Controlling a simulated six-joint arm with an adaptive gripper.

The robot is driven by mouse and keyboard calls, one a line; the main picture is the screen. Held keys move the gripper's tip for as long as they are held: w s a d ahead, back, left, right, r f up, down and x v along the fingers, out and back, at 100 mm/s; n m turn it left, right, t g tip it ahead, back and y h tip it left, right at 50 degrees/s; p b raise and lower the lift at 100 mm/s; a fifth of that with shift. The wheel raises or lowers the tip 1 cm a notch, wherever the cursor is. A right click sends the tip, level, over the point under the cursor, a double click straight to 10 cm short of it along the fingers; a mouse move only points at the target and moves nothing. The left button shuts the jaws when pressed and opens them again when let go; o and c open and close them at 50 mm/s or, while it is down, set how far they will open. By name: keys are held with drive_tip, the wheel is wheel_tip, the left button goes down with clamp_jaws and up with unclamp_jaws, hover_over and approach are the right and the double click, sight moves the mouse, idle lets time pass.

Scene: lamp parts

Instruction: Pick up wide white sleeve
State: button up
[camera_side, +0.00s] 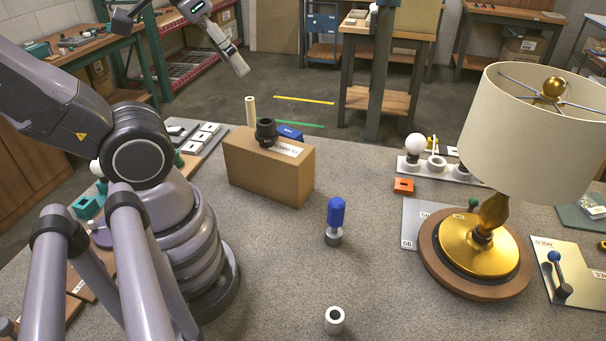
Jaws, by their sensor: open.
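The wide white sleeve (334,320) is most likely the short white tube standing upright on the grey worktop at the bottom centre, with its dark hole facing up. Nothing touches it. What looks like my gripper (180,45) is at the top left, cut off by the picture's upper edge. Its jaws are spread apart with nothing between them. It is high and far from the sleeve.
A blue-topped part (336,217) stands behind the sleeve. A cardboard box (268,168) carries a black part (266,131). A brass lamp (478,240) with a cream shade stands at right. A white holder (440,174) is behind. Worktop around the sleeve is clear.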

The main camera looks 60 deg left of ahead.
drive_tip(key=shift+o, duration=0.5)
drive_tip(key=n+g+h, duration=0.9)
drive_tip(key=n+h, duration=0.4)
drive_tip(key=h, duration=0.5)
hover_over(335, 315)
drive_tip(key=w+a, duration=0.2)
drive_tip(key=a, duration=0.4)
wheel_tip(335, 315, down, 29)
drive_tip(key=s+f+n+t, duration=0.1)
drive_tip(key=f+n+t, duration=0.1)
drive_tip(key=f, duration=0.1)
drive_tip(key=f+n+t, duration=0.1)
drive_tip(key=f+n, duration=0.1)
drive_tip(key=f, duration=0.1)
drive_tip(key=s+d+f+n+t, duration=0.1)
drive_tip(key=f+n+t, duration=0.1)
drive_tip(key=f, duration=0.1)
drive_tip(key=shift+s+f+t, duration=0.3)
drive_tip(key=shift+f, duration=0.05)
drive_tip(key=shift+d+f, duration=0.1)
drive_tip(key=shift+d, duration=0.4)
drive_tip(key=shift+w+d+n, duration=0.15)
drive_tip(key=shift+d, duration=0.85)
drive_tip(key=shift+w+d+n, duration=0.15)
drive_tip(key=shift+d, duration=0.8)
